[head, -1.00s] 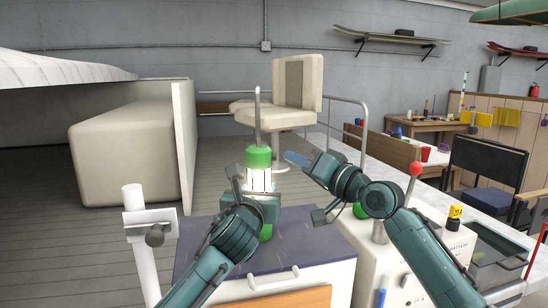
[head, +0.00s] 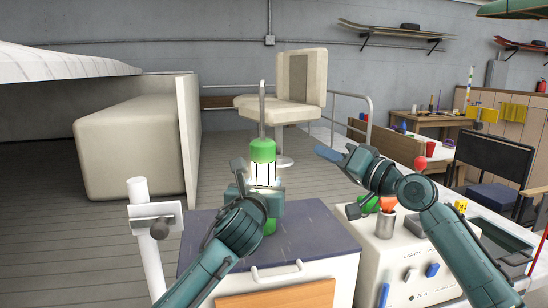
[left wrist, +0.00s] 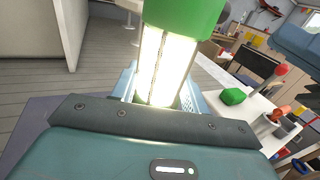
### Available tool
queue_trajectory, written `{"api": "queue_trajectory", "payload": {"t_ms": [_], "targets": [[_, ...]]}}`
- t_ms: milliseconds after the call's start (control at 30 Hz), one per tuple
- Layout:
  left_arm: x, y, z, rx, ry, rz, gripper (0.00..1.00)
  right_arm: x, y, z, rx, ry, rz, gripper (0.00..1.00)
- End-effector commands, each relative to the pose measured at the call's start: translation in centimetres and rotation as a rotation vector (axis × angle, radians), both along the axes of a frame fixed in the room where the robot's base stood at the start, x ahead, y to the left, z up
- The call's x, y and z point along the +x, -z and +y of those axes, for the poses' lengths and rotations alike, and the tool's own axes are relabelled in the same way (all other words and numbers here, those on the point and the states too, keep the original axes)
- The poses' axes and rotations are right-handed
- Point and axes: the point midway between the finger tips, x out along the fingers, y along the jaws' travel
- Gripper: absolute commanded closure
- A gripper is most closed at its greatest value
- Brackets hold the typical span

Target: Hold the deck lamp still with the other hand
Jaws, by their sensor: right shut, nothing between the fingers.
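My left gripper (head: 262,194) is shut on the lamp's lower part. The left wrist view shows the glowing tubes (left wrist: 160,65) between its fingers. My right gripper (head: 328,153) is shut and empty, up and to the right of the lamp, apart from it.
A white console (head: 400,258) with blue switches stands at right. On it are a green knob-like thing (left wrist: 233,96) and a metal cup (head: 385,228) with something orange. A white post (head: 138,215) rises at left. A cream seat (head: 300,85) stands behind.

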Motion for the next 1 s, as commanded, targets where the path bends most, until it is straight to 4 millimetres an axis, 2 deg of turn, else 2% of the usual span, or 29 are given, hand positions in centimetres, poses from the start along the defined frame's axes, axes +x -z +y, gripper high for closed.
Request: {"api": "queue_trajectory", "payload": {"t_ms": [33,233,567,767,1000], "targets": [[0.0,0.0,0.0,0.0,0.0,0.001,0.51,0.0,0.0,0.0,0.0,0.0,0.0,1.0],[0.0,0.0,0.0,0.0,0.0,0.0,0.34,0.0,0.0,0.0,0.0,0.0,0.0,1.0],[-0.3,0.0,0.1,0.0,0.0,-0.001,0.33,0.0,0.0,0.0,0.0,0.0,0.0,1.0],[-2.7,0.0,0.6,0.001,0.001,-0.002,0.33,0.0,0.0,0.0,0.0,0.0,0.0,1.0],[-7.4,0.0,1.5,0.001,0.001,-0.002,0.33,0.0,0.0,0.0,0.0,0.0,0.0,1.0]]}}
